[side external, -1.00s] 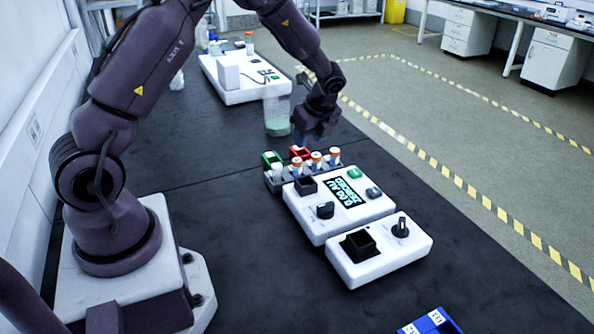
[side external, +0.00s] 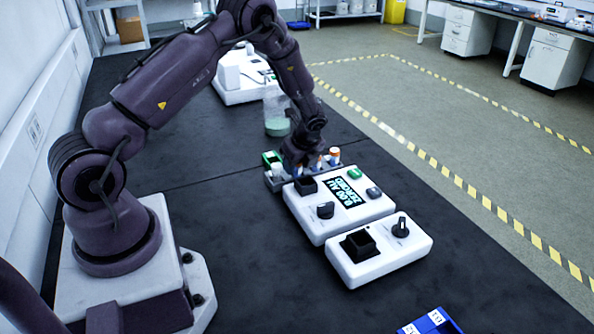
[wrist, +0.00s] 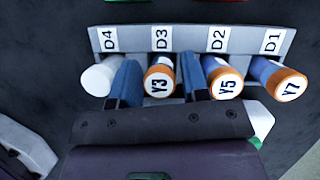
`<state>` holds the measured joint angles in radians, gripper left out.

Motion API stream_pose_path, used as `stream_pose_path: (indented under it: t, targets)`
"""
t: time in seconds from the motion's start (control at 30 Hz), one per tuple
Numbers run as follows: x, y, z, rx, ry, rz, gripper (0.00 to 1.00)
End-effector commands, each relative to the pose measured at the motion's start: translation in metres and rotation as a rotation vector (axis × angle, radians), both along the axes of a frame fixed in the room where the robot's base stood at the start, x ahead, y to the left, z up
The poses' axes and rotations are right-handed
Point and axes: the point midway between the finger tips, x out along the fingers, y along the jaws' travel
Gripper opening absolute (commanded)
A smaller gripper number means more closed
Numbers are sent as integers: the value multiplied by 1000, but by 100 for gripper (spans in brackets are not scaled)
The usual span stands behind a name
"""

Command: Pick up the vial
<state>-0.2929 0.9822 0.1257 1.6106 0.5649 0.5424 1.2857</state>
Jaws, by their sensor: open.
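A grey rack (wrist: 190,40) holds a row of vials under the labels D4, D3, D2 and D1. In the wrist view, the orange-capped vial Y3 (wrist: 158,84) is at D3, Y5 (wrist: 226,86) at D2 and Y7 (wrist: 286,84) at D1. A white-capped vial (wrist: 98,77) is at D4. My gripper (wrist: 160,80) is open, its blue fingers on either side of Y3. I cannot tell whether they touch it. In the side external view my gripper (side external: 300,160) is down over the rack and hides part of it.
A beaker (side external: 277,118) stands further back. Bare black bench lies left of the units.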

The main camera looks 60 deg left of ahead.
Motion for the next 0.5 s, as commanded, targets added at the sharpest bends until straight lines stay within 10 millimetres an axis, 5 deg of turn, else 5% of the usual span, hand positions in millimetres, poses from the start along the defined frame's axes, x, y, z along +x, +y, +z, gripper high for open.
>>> stream_pose_path:
  t: [0.1,0.27,0.5]
  targets:
    - [0,0,0,0,0,0,39]
    - [0,0,0,0,0,0,6]
    - [0,0,1,0,0,0,5]
